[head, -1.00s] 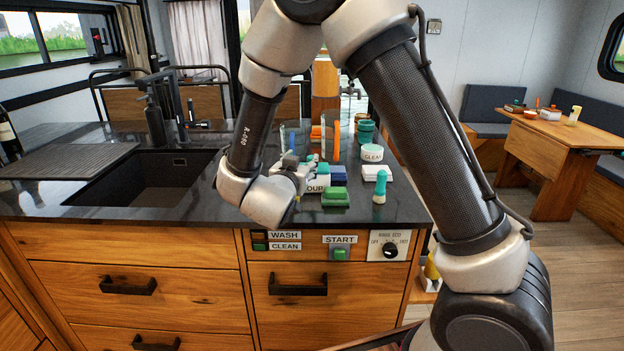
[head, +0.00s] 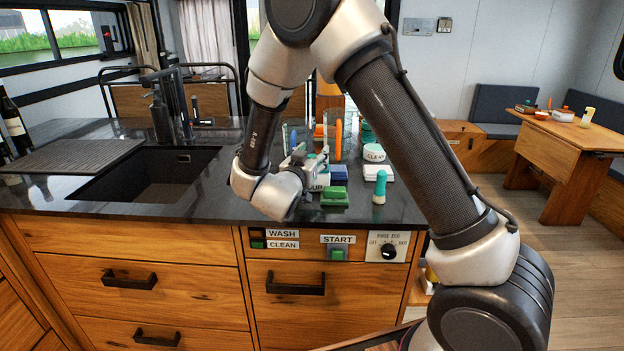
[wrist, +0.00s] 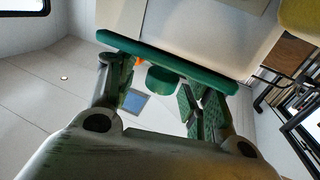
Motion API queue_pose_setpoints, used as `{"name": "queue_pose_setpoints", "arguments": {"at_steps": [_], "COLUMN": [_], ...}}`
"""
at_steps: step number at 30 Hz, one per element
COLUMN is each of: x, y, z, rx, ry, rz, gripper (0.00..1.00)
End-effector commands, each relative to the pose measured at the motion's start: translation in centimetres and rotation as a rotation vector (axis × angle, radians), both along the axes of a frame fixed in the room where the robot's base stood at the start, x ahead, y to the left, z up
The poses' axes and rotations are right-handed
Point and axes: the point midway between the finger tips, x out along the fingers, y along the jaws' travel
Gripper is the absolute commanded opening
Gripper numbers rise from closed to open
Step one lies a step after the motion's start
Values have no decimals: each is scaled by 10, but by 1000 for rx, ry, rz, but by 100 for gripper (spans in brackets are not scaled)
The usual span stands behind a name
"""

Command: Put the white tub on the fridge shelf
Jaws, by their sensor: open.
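A white tub marked with a partly covered label ending in "UP" (head: 318,187) stands on the dark counter, mostly hidden behind my gripper (head: 314,164). In the wrist view, which looks upside down, a white body with a green rim (wrist: 165,62) spans the space just beyond my gripper (wrist: 158,85); it looks like this tub and its lid. My fingers are apart, one at each side of the view, with no clear grip on it. I cannot tell whether they touch it. I cannot make out the fridge shelf in any view.
Close by on the counter are a green block (head: 334,196), a blue block (head: 339,174), a teal-topped bottle (head: 380,186), a white box (head: 378,172) and a round container marked CLEAN (head: 375,153). Glass holders stand behind. The sink (head: 150,178) is at left. A wooden table (head: 570,135) is at right.

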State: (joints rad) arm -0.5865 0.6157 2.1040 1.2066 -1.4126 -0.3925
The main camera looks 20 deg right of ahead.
Motion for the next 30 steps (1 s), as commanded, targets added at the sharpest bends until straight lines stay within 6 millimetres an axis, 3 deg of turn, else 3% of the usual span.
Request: {"name": "queue_pose_setpoints", "arguments": {"at_steps": [5,14,25,30], "x": [0,0,0,0], "y": [0,0,0,0], "z": [0,0,1,20], "rx": [0,0,0,4], "ry": [0,0,-1,-5], "rz": [1,1,1,1], "gripper": [51,0,0,0]}}
